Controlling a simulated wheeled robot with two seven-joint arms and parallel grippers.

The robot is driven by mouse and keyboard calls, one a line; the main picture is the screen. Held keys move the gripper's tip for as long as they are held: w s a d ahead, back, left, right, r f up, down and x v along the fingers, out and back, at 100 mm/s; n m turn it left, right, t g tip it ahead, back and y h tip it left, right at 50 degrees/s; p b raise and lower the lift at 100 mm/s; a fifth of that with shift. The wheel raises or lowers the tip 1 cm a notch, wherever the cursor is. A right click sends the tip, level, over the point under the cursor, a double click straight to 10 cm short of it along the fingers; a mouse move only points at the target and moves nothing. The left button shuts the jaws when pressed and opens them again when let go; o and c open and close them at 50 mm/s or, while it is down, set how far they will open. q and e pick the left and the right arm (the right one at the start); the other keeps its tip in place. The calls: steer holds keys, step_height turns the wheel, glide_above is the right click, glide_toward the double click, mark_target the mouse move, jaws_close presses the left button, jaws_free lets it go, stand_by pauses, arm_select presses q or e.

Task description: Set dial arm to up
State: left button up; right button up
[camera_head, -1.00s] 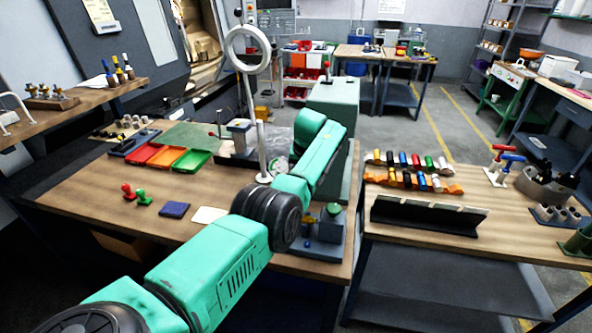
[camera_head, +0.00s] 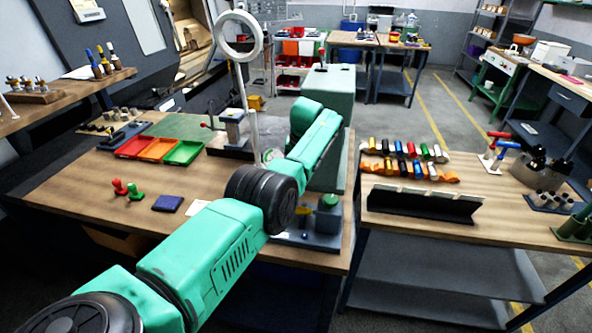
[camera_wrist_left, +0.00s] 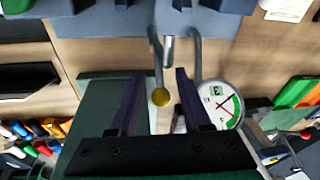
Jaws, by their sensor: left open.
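My left arm crosses the head view, and its hand is hidden there behind the arm. In the left wrist view my left gripper (camera_wrist_left: 161,86) is open, with its two dark fingers apart. A rod with a yellow ball end (camera_wrist_left: 160,97) shows between the fingers, with visible gaps to both; I cannot tell its depth. A round white dial (camera_wrist_left: 222,106) with a green arc and red marks lies just right of the fingers. I cannot tell which part is the dial arm or where it points. My right gripper is not in view.
A blue-grey fixture with a green knob (camera_head: 327,202) stands at the bench's front right, partly behind my arm. A white ring on a stand (camera_head: 237,36) rises beyond my arm. Red, orange and green trays (camera_head: 184,152) lie left of it. A black angled rail (camera_head: 425,205) lies on the right bench.

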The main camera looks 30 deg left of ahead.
arm_select(q)
steer(key=b+v, duration=0.2)
steer(key=v, duration=1.2)
steer(key=shift+r, duration=0.2)
